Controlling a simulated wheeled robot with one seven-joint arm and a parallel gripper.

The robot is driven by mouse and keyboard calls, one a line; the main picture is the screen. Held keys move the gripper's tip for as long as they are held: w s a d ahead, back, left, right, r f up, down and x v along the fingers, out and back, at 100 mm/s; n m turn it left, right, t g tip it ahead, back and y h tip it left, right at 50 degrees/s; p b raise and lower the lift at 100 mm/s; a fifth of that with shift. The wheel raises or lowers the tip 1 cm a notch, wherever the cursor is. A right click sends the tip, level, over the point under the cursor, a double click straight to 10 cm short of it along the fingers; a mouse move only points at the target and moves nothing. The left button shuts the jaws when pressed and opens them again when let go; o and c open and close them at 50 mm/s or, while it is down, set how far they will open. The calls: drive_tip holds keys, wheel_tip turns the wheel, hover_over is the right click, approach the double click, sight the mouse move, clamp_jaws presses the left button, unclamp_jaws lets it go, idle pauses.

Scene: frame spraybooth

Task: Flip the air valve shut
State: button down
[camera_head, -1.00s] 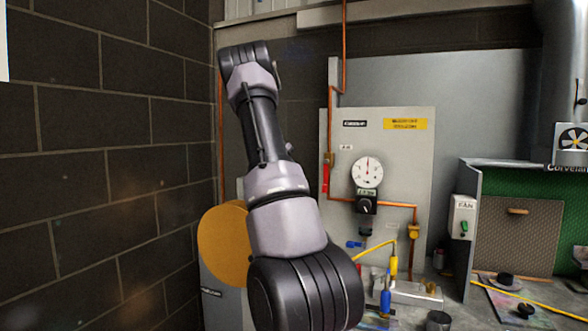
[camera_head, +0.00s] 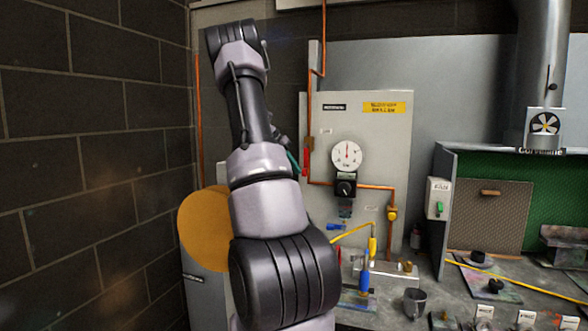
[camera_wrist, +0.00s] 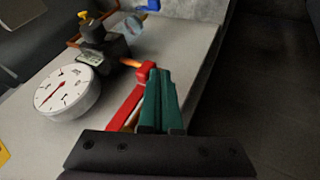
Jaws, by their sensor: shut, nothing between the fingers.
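The air valve's red lever (camera_head: 306,161) hangs down along the vertical copper pipe on the grey panel (camera_head: 380,140), left of the gauge. In the wrist view the red lever (camera_wrist: 122,110) runs beside my fingers, with its red hub (camera_wrist: 147,70) near the fingertips. My gripper (camera_wrist: 160,76) has teal fingers, shut together with nothing between them. They lie right alongside the lever in the wrist view; I cannot tell whether they touch it. In the head view my gripper (camera_head: 293,162) shows just left of the lever, mostly hidden behind my arm.
The round gauge (camera_head: 346,155) and black regulator (camera_head: 346,187) sit right of the lever. A yellow valve handle (camera_head: 392,213) is lower right. A brick wall (camera_head: 90,150) and an orange disc (camera_head: 205,230) are left. The bench (camera_head: 400,305) carries a cup and tools.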

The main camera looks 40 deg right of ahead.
drive_tip(key=s+g+h, duration=0.1)
drive_tip(key=s+d+f+n+g+h, duration=0.1)
drive_tip(key=g, duration=0.1)
drive_tip(key=shift+s+d, duration=0.1)
drive_tip(key=shift+s, duration=0.1)
drive_tip(key=s+d+r+n+g+h, duration=0.4)
drive_tip(key=s+r+g+h, duration=0.1)
drive_tip(key=s+g+h, duration=0.2)
drive_tip(key=shift+s+r+n+g+h, duration=0.3)
drive_tip(key=shift+g+h, duration=0.2)
drive_tip(key=shift+h, duration=0.6)
idle(0.4)
